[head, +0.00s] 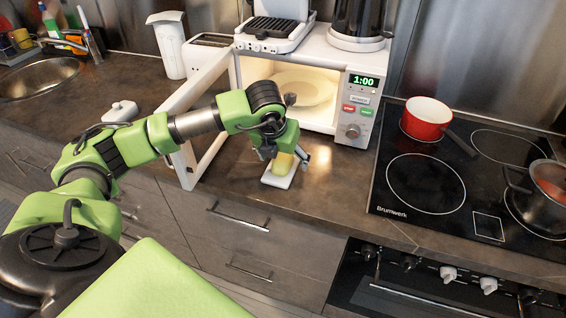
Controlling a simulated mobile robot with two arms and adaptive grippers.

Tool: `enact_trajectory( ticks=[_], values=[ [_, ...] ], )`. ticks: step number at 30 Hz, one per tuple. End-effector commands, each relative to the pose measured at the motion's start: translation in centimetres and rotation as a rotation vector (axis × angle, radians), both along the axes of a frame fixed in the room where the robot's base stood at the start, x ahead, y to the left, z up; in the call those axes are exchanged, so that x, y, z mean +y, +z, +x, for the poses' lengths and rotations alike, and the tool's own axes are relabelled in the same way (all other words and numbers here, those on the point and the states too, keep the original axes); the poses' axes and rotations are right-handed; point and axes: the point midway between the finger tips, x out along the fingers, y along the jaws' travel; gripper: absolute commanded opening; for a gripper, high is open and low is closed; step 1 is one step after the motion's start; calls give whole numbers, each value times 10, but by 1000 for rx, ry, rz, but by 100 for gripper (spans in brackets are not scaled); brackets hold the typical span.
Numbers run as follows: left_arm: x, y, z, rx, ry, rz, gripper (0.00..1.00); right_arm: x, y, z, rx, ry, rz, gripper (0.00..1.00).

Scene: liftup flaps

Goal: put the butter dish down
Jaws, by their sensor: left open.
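The butter dish is a white base (277,181) with a yellow block of butter (284,163) on it. It sits on the brown counter in front of the open microwave. My left gripper (286,160) is open right above it, with its fingers beside the butter; whether they touch it I cannot tell. The gripper hides the far part of the dish. A white lid-like piece (120,111) lies apart on the counter at the left, behind my arm. My right gripper is not in view.
The microwave (357,108) has its door (186,165) swung open to the left of my gripper, with a plate (298,92) inside. A hob (432,200) with a red pot (426,117) and a steel pot (547,190) is at the right. Counter (335,190) right of the dish is clear.

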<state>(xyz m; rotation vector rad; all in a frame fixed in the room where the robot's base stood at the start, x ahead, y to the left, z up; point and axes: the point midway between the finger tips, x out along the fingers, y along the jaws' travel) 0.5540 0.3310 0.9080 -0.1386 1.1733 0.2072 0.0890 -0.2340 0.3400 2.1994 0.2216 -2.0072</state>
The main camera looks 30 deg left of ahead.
Motion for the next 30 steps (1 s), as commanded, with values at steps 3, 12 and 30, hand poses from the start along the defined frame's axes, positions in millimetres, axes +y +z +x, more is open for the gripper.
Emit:
enact_trajectory(
  ticks=[3, 12, 30],
  values=[
    [0, 0, 0, 0, 0, 0, 62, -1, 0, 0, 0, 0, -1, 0],
    [0, 2, 1, -3, 1, -1, 17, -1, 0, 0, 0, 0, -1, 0],
    [-10, 59, -15, -4, -4, 1, 17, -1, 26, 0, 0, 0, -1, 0]
  ],
)
